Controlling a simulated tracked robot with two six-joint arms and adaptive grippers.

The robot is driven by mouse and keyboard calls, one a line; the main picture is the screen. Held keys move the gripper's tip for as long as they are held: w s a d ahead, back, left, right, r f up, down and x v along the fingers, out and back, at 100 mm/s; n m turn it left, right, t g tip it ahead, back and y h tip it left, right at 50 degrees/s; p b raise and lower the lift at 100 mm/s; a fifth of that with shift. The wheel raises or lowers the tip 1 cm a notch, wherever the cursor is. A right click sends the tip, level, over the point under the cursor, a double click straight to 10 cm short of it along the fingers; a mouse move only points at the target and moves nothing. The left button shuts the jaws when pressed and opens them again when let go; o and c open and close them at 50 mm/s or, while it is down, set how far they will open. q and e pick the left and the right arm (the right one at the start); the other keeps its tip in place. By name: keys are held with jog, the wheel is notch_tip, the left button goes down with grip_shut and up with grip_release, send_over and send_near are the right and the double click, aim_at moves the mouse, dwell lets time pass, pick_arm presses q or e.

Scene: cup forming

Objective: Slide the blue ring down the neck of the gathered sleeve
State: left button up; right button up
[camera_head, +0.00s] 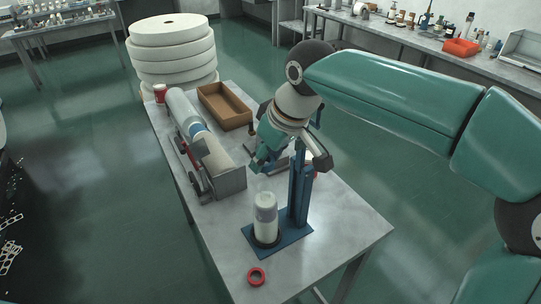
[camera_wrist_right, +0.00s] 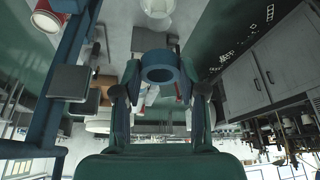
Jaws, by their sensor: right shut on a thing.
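My right gripper (camera_head: 256,168) is above and slightly behind the sleeve in the head view. In the right wrist view its fingers (camera_wrist_right: 160,90) are shut on the blue ring (camera_wrist_right: 158,61), whose open hole faces the camera. The ring is hard to make out in the head view. The pale, translucent gathered sleeve (camera_head: 265,220) stands upright on the blue stand (camera_head: 286,238). A pale round shape (camera_wrist_right: 156,7) at the top of the wrist view may be the sleeve. The ring is apart from the sleeve. My left gripper is not in view.
The stand's blue post (camera_head: 299,190) rises close beside the sleeve and gripper. A red ring (camera_head: 257,277) lies near the table's front edge. A grey roll machine (camera_head: 205,150), a brown tray (camera_head: 226,106) and a red can (camera_head: 160,94) occupy the back left. The right front table is clear.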

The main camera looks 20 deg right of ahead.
aim_at(268, 191)
jog(key=shift+f+b, duration=2.4)
jog(key=shift+f, duration=0.5)
jog(key=shift+f+b, duration=1.75)
jog(key=shift+f, duration=0.55)
jog(key=o, duration=0.8)
jog(key=shift+o, duration=0.2)
jog(key=shift+r, duration=0.1)
jog(key=v, duration=1.1)
jog(key=shift+s+r, duration=0.3)
jog(key=shift+d, duration=0.1)
